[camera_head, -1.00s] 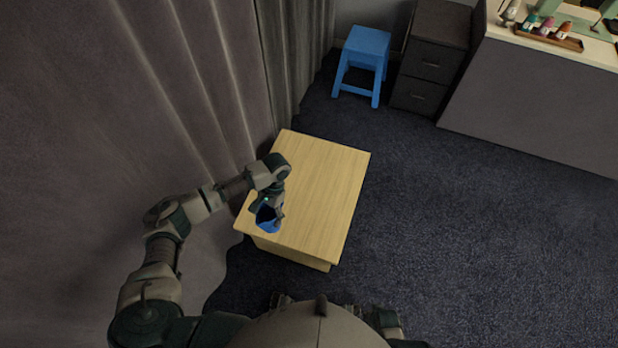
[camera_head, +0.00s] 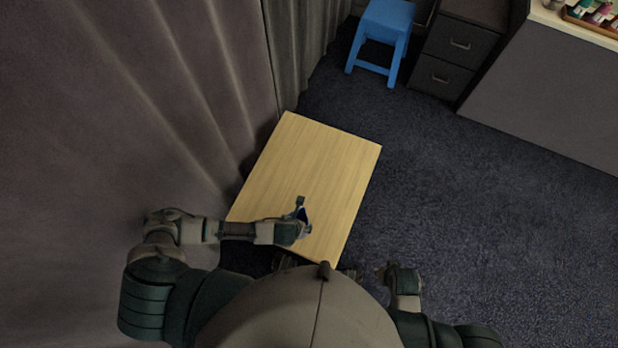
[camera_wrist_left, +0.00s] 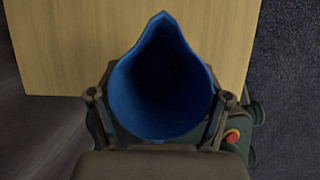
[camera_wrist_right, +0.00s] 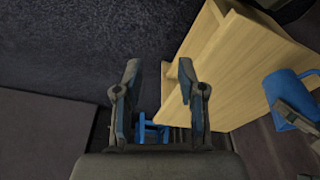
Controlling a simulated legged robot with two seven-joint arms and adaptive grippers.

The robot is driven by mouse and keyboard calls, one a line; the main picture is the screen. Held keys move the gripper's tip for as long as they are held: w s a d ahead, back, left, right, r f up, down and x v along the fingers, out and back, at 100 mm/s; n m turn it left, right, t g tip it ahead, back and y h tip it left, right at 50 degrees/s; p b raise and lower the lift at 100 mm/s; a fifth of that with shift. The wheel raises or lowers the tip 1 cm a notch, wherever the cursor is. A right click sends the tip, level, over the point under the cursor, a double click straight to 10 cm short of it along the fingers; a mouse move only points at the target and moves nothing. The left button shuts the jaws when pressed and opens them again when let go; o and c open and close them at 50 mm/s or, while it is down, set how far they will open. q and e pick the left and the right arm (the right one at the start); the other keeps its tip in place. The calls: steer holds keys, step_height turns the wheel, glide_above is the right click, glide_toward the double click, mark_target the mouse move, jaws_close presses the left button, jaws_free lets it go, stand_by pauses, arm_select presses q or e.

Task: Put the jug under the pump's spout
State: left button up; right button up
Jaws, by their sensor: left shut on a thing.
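The blue jug (camera_wrist_left: 160,85) fills the middle of the left wrist view, its dark open mouth and pointed lip facing the camera. My left gripper (camera_wrist_left: 162,105) is shut on it, one finger on each side. In the head view the left gripper (camera_head: 303,214) is over the near part of the wooden table, with the jug mostly hidden by it. The jug also shows at the right of the right wrist view (camera_wrist_right: 286,92). My right gripper (camera_wrist_right: 160,75) is open and empty beside the table. No pump can be made out.
The light wooden table (camera_head: 315,165) is otherwise bare. A blue stool (camera_head: 388,22) and a dark drawer cabinet (camera_head: 450,60) stand behind it. A counter (camera_head: 545,75) with small bottles (camera_head: 600,12) is at far right. A curtain (camera_head: 150,90) borders the left. Carpet is open to the right.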

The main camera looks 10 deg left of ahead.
arm_select(q)
steer(key=w+f+b, duration=0.1)
steer(key=w, duration=0.4)
steer(key=w+f+b, duration=0.2)
steer(key=w, duration=0.3)
steer(key=w+f+b, duration=0.2)
steer(key=w, duration=0.3)
steer(key=shift+w+d, duration=0.25)
arm_select(e)
steer(key=w+a+r+t+y, duration=0.1)
steer(key=w+a+r+t, duration=0.3)
steer(key=w+r+t, duration=0.3)
steer(key=w, duration=0.4)
steer(key=shift+r+y, duration=0.4)
arm_select(q)
steer(key=o, duration=1.1)
steer(key=shift+o, duration=0.2)
arm_select(e)
steer(key=shift+w, duration=0.1)
arm_select(q)
steer(key=shift+r, duration=0.1)
